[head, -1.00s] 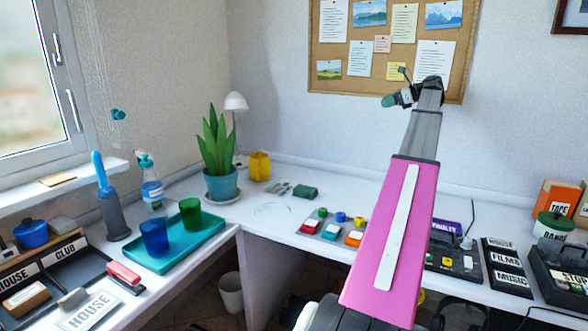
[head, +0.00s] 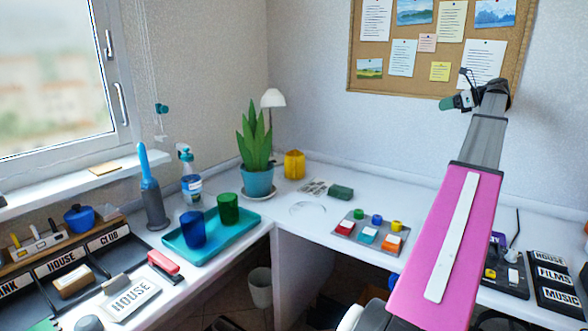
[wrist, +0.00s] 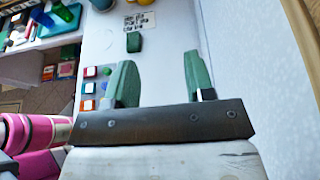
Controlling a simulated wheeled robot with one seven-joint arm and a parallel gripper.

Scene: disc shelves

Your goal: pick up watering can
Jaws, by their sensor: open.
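I cannot make out a watering can for certain. A small yellow vessel (head: 294,165) stands at the back corner of the desk, right of the potted plant; its shape is too small to tell. My gripper (wrist: 158,75) is open and empty in the wrist view, its two green fingers apart above the white desk. In the head view my gripper (head: 458,98) shows small, raised in front of the cork board, far to the right of the yellow vessel.
A plant in a teal pot (head: 257,182), a white lamp (head: 273,98) and a spray bottle (head: 190,180) stand near the corner. A teal tray (head: 228,236) holds a blue and a green cup. A button panel (head: 369,231) and dark green block (head: 340,192) lie on the right desk.

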